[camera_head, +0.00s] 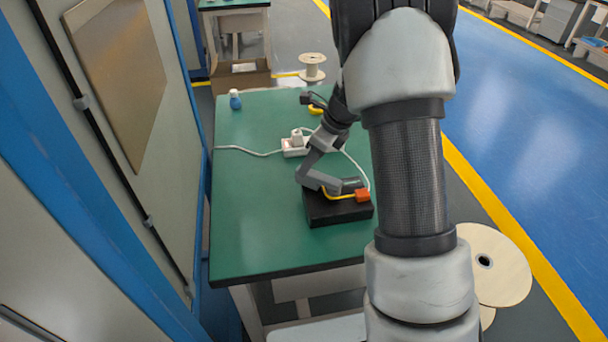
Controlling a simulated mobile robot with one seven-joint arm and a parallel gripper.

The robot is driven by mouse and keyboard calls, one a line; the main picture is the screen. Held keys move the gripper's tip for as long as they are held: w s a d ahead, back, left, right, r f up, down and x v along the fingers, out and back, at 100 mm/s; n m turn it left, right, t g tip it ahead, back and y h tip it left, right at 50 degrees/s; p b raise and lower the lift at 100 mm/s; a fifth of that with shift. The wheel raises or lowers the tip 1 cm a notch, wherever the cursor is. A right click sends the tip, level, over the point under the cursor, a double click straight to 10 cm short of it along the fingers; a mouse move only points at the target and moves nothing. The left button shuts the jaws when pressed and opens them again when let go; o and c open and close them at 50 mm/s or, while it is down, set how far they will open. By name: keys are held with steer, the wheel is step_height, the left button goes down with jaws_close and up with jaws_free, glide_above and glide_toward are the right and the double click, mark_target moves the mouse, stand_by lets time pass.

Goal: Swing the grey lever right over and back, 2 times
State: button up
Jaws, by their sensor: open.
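A black box (338,210) sits on the green table near its right edge. The grey lever (316,163) rises from the mechanism on top of this box and leans up towards the back. An orange block (362,195) with a yellow cable is on the box's right side. My gripper (328,137) comes down from the upper right, close to the lever's upper end. It is open. The fingertips are small and partly hidden, so I cannot tell whether they touch the lever or stand around it.
The green table (255,225) has free room at front left. A white socket strip (294,148) with a white cable lies behind the box. A blue bottle (235,100) stands at the back left. A large cable spool (512,268) is right of the table. My arm covers the table's right side.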

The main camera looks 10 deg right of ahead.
steer(key=x, duration=0.5)
steer(key=shift+w+a+f+b, duration=0.15)
steer(key=shift+f+b, duration=0.1)
steer(key=shift+b, duration=0.15)
jaws_close()
